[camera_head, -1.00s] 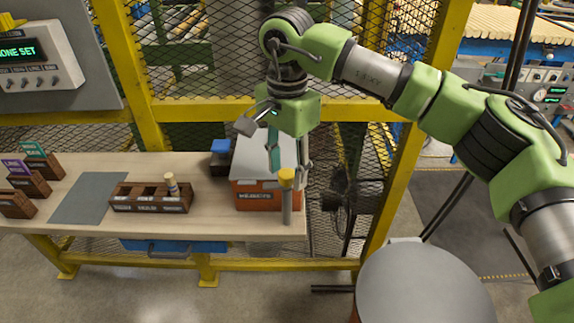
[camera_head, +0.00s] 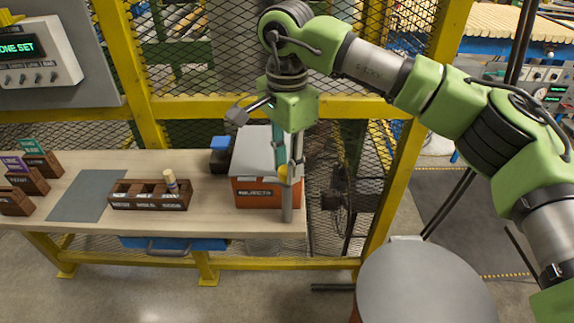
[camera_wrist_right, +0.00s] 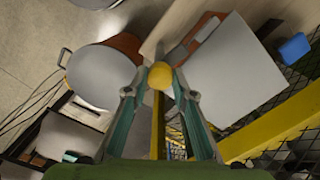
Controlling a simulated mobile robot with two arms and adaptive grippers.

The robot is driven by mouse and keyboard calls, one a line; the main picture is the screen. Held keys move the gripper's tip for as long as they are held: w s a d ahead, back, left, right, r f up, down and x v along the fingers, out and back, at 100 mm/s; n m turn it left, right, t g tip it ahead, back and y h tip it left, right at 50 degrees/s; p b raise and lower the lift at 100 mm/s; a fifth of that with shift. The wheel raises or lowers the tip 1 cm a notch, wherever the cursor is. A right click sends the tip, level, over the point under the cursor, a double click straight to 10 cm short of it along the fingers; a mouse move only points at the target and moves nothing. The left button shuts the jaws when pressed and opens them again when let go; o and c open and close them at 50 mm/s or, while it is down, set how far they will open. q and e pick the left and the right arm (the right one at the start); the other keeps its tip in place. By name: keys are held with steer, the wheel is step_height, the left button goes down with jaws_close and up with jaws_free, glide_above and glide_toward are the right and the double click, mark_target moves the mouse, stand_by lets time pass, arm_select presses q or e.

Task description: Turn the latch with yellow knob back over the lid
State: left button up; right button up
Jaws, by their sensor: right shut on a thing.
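The latch's yellow knob (camera_head: 284,173) is at the front right corner of the orange rejects box (camera_head: 240,188), atop a grey upright post (camera_head: 287,205). The box's grey lid (camera_head: 252,150) lies flat on top, and the knob is beside its right edge. My right gripper (camera_head: 287,166) points down from above, shut on the knob. In the right wrist view the knob (camera_wrist_right: 160,76) sits between the two fingertips, with the lid (camera_wrist_right: 232,72) to the right. The latch's arm is mostly hidden. My left gripper is not in view.
A blue-topped item (camera_head: 220,148) stands left of the box. A wooden divided tray (camera_head: 150,195) is further left on the bench (camera_head: 100,225). A mesh fence with yellow posts (camera_head: 396,185) is behind and right. A round grey-topped drum (camera_head: 425,285) stands in front right.

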steer(key=m+b, duration=0.1)
steer(key=m, duration=0.2)
steer(key=shift+f+m, duration=0.1)
steer(key=shift+m, duration=0.3)
steer(key=m+b, duration=0.1)
steer(key=m, duration=0.3)
steer(key=shift+b, duration=0.3)
steer(key=m+b, duration=0.1)
steer(key=m, duration=0.3)
steer(key=shift+m, duration=0.4)
steer(key=shift+m+b, duration=0.35)
steer(key=shift+m, duration=1.15)
steer(key=o, duration=1.1)
